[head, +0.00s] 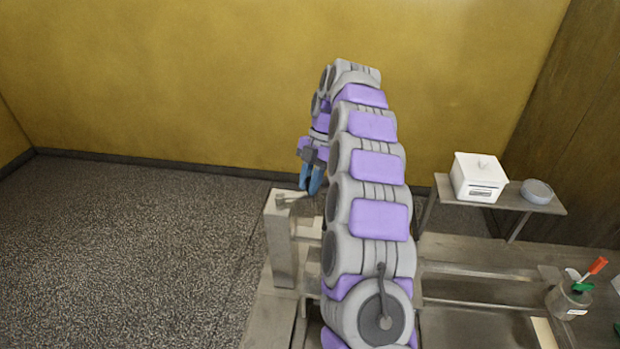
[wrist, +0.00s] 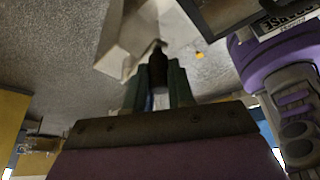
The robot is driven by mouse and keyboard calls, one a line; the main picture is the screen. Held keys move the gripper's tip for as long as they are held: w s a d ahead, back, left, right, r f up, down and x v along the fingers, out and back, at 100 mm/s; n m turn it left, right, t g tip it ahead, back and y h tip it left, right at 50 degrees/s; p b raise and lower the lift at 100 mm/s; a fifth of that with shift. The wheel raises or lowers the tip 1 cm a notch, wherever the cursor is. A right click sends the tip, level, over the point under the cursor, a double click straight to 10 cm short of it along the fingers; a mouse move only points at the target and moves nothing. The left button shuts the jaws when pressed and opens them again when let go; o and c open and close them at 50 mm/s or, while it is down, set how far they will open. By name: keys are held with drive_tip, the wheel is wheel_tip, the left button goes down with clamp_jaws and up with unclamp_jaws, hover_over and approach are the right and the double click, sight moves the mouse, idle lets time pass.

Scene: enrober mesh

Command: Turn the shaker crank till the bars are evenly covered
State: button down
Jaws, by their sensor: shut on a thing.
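My gripper (head: 312,186) is at the top of a pale upright post (head: 283,245), left of my arm in the head view. In the wrist view my gripper (wrist: 158,88) is shut on the dark crank handle (wrist: 156,57), which stands between the two fingers. A short grey crank arm (head: 290,198) shows by the post top in the head view. My arm hides much of the machine there. I cannot make out the bars or their coating in either view.
A pot (head: 568,300) with colored-handled tools stands at the lower right, past metal rails (head: 470,272). The speckled floor at left is clear.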

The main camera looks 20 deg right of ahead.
drive_tip(key=shift+w+d+n+p, duration=0.1)
drive_tip(key=shift+w+n+p, duration=0.25)
drive_tip(key=shift+n+p, duration=0.25)
drive_tip(key=c, duration=1)
unclamp_jaws()
drive_tip(key=shift+o, duration=0.2)
drive_tip(key=p+v, duration=0.7)
drive_tip(key=p, duration=0.2)
drive_tip(key=shift+w+r+p, duration=0.15)
drive_tip(key=shift+w+p, duration=0.1)
drive_tip(key=shift+p, duration=0.05)
